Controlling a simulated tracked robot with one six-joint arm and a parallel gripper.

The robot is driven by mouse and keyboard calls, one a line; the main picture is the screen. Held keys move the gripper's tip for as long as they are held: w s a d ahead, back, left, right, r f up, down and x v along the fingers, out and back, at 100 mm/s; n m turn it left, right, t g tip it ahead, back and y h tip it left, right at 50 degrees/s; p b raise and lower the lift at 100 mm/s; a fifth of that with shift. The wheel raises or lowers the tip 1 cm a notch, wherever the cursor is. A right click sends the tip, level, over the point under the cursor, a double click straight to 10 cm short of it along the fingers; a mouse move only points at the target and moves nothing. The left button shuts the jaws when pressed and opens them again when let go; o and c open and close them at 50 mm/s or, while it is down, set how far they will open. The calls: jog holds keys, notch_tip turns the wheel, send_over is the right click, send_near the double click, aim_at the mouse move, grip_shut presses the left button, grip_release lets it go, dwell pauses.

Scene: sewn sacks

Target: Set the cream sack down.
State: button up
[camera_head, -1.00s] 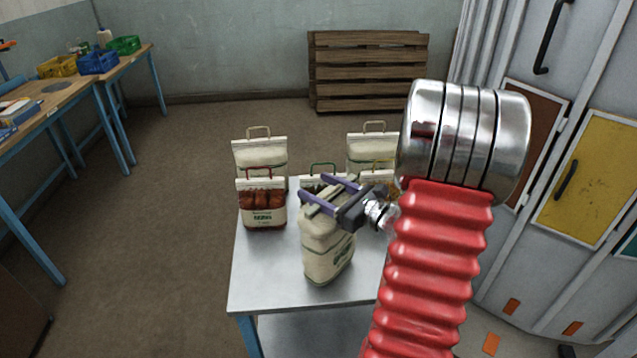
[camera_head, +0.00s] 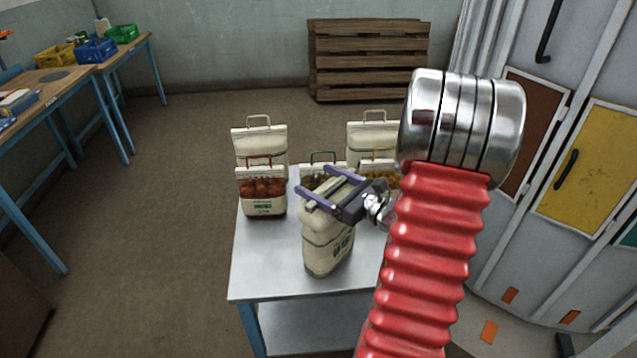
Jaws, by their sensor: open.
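The cream sack (camera_head: 328,243) stands nearly upright at the front middle of the grey metal table (camera_head: 262,272). Its base appears to rest on the tabletop. My gripper (camera_head: 325,190) is at the top of this sack, with its two purple-edged fingers apart on either side of the sack's top. The jaws are open. The sack's handle is hidden by the gripper.
Behind stand a sack with a red handle (camera_head: 262,197), a tall cream sack at back left (camera_head: 258,143), another at back right (camera_head: 371,138), a green-handled sack (camera_head: 312,180) and a yellow-handled one (camera_head: 381,181). Tabletop is bare at front left.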

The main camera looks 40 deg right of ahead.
jog(key=s+d, duration=0.2)
jog(key=s, duration=0.9)
jog(key=shift+s+r, duration=0.2)
jog(key=shift+s, duration=0.2)
dwell(0.8)
jog(key=shift+d, duration=0.1)
